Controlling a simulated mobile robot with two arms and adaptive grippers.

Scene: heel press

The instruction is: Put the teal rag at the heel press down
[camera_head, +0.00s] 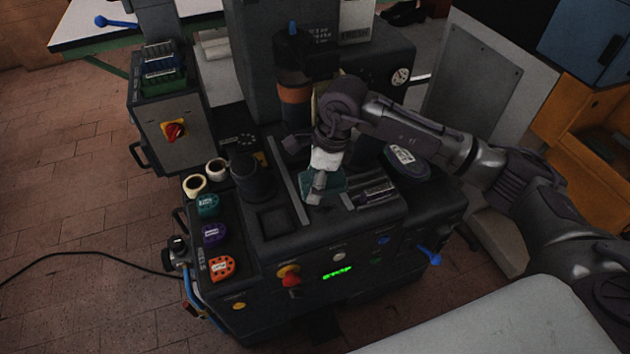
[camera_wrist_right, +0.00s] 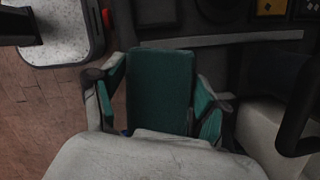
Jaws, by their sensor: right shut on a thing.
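The teal rag (camera_head: 332,184) is at my right gripper (camera_head: 318,190), above the top of the dark heel press (camera_head: 270,247). In the right wrist view the rag (camera_wrist_right: 162,90) hangs as a flat teal panel between the fingers of my right gripper (camera_wrist_right: 160,108), with folds at both fingers. The gripper is shut on it. I cannot tell whether the rag touches the press top. My left gripper is not in view.
Teal, purple and orange heel pieces (camera_head: 214,236) line the press's left edge, with two tape rolls (camera_head: 205,176) behind. A square recess (camera_head: 274,220) lies left of my gripper. A control box (camera_head: 172,125) with a red knob stands back left. A green display (camera_head: 337,272) is in front.

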